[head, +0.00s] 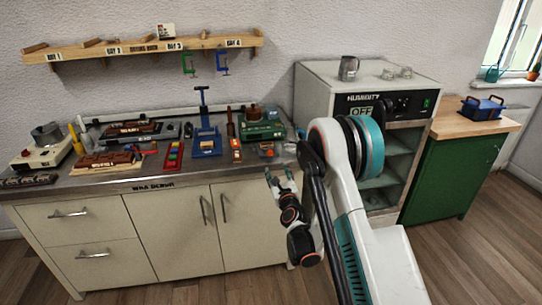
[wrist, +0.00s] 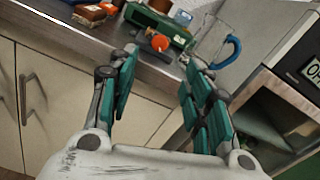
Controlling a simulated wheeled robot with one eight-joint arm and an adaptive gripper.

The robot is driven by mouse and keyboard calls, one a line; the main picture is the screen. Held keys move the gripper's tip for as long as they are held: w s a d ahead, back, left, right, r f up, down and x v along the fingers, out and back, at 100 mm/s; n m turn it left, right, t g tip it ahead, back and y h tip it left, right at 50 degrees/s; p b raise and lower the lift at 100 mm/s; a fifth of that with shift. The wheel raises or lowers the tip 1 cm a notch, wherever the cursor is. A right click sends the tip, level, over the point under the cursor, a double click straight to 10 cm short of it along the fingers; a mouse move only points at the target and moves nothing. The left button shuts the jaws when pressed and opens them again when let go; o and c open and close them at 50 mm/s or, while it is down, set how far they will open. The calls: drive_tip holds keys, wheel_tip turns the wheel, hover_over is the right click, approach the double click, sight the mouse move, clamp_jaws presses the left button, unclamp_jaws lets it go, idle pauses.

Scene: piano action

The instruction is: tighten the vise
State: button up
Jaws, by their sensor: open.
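No part is labelled as the vise. A small grey device with an orange-red knob sits at the right end of the bench, near its front edge; the knob (wrist: 160,43) shows between my fingers in the wrist view, and the device (head: 268,150) is small in the head view. A blue tool (head: 206,143) with an upright post and T-shaped top stands further left. I cannot tell which of these is the vise. My gripper (head: 279,177) is open and empty, in front of the bench edge. In the wrist view its spread fingers (wrist: 160,68) are apart from the knob.
The metal-topped bench (head: 100,190) holds several tools, including a green machine (head: 262,128) behind the small device. A humidity cabinet (head: 312,92) stands at the right. A blue curved handle (wrist: 236,50) is close to my right finger. Clamps hang from the shelf (head: 140,49).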

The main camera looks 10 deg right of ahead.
sight(270, 153)
drive_tip(key=w+b, duration=0.3)
drive_tip(key=w, duration=1)
drive_tip(key=shift+w, duration=0.1)
drive_tip(key=c, duration=1.1)
